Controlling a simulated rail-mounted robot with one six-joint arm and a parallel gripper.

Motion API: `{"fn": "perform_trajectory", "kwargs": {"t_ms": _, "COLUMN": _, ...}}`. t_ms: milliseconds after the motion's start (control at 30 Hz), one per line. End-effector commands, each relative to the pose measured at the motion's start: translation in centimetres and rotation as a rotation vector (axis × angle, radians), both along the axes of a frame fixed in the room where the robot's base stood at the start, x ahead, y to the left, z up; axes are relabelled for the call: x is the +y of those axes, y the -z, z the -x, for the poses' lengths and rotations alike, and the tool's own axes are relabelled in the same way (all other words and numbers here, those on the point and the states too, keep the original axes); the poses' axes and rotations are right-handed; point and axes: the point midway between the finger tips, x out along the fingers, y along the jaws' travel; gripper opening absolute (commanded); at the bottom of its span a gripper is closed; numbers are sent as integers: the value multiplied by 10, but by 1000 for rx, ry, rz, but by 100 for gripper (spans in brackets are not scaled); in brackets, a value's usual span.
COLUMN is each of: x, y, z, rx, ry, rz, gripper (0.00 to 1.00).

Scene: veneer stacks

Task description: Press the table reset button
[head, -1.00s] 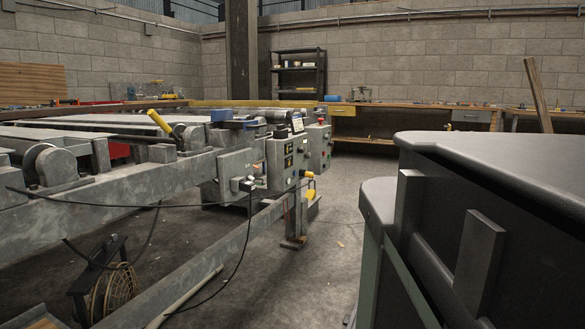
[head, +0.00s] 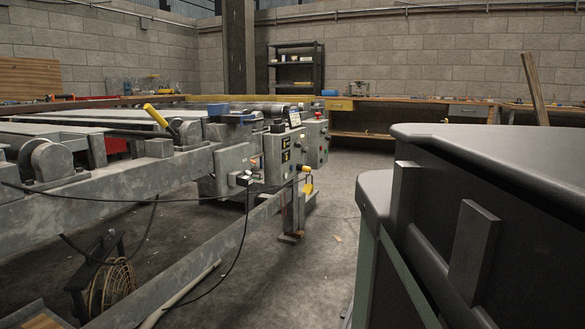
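Grey control boxes stand at the end of the metal roller table, left of the picture's middle. One box (head: 278,157) carries yellow labels and small controls on its front. The box behind it (head: 314,143) has small red and dark buttons on its right face and a red piece on top (head: 318,115). The lettering is too small to read, so I cannot tell which control is the table reset button. My gripper does not show in this view.
A large dark grey machine body (head: 500,175) with two upright plates fills the right foreground. The table's metal frame (head: 110,190) spans the left. Black cables and a reel (head: 105,288) are below it. Bare floor (head: 300,285) lies between. Benches (head: 405,107) line the back wall.

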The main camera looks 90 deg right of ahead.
Motion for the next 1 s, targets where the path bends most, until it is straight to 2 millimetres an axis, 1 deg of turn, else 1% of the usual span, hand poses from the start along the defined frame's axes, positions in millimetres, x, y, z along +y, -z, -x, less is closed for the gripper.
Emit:
{"fn": "perform_trajectory", "kwargs": {"t_ms": 300, "x": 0, "y": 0, "z": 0, "rx": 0, "ry": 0, "rz": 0, "gripper": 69}}
{"fn": "perform_trajectory", "kwargs": {"t_ms": 367, "x": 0, "y": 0, "z": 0, "rx": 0, "ry": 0, "rz": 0, "gripper": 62}}
{"fn": "perform_trajectory", "kwargs": {"t_ms": 400, "x": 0, "y": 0, "z": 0, "rx": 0, "ry": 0, "rz": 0, "gripper": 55}}
{"fn": "perform_trajectory", "kwargs": {"t_ms": 767, "x": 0, "y": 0, "z": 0, "rx": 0, "ry": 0, "rz": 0, "gripper": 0}}
{"fn": "perform_trajectory", "kwargs": {"t_ms": 1000, "x": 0, "y": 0, "z": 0, "rx": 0, "ry": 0, "rz": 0, "gripper": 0}}
